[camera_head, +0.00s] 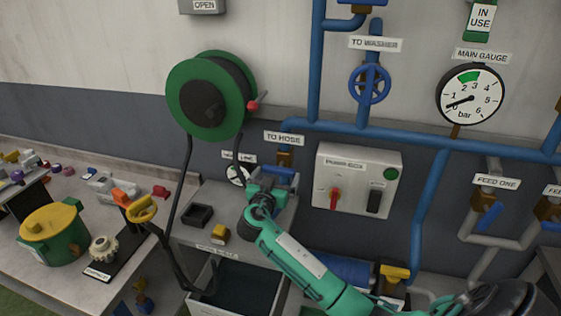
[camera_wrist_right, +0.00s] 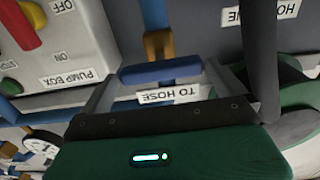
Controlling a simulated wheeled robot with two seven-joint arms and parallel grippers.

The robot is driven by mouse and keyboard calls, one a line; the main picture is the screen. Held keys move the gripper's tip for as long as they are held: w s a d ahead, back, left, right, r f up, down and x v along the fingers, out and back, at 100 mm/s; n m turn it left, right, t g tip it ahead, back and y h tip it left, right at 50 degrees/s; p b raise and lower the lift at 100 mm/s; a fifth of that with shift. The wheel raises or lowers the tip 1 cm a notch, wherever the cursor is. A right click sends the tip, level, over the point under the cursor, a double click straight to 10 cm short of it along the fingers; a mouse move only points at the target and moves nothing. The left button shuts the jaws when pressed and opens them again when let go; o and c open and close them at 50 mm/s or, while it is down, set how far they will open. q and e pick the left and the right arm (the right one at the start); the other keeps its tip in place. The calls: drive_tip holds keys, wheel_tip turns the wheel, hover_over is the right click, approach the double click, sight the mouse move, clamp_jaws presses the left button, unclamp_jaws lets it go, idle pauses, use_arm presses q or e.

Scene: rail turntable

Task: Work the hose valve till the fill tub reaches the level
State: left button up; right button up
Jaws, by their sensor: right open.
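The hose valve has a brass body (camera_head: 284,158) and a blue lever (camera_head: 281,172) under the TO HOSE label (camera_head: 284,138). My right gripper (camera_head: 275,180) is open at the lever. In the right wrist view the blue lever (camera_wrist_right: 160,72) lies crosswise between the two grey fingertips, apart or touching I cannot tell. The fill tub (camera_head: 278,308) is an open grey-walled box below, with dark contents. The black hose (camera_head: 174,200) hangs from the green reel (camera_head: 176,95) down to the tub. A level mark cannot be made out. My left gripper is not in view.
The pump box (camera_head: 375,160) with a red lever is on the wall right of the valve. The main gauge (camera_head: 470,90) hangs above right. Blue pipes cross the wall. A bench (camera_head: 95,285) at the left holds a green pot and small parts.

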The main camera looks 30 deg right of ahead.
sight(280, 165)
drive_tip(key=p+x, duration=0.1)
drive_tip(key=x, duration=0.3)
drive_tip(key=shift+a+r, duration=0.1)
drive_tip(key=shift+r, duration=0.05)
drive_tip(key=shift+w+d+p, duration=0.3)
drive_tip(key=shift+w+d, duration=0.05)
drive_tip(key=shift+d, duration=0.05)
drive_tip(key=shift+f, duration=0.2)
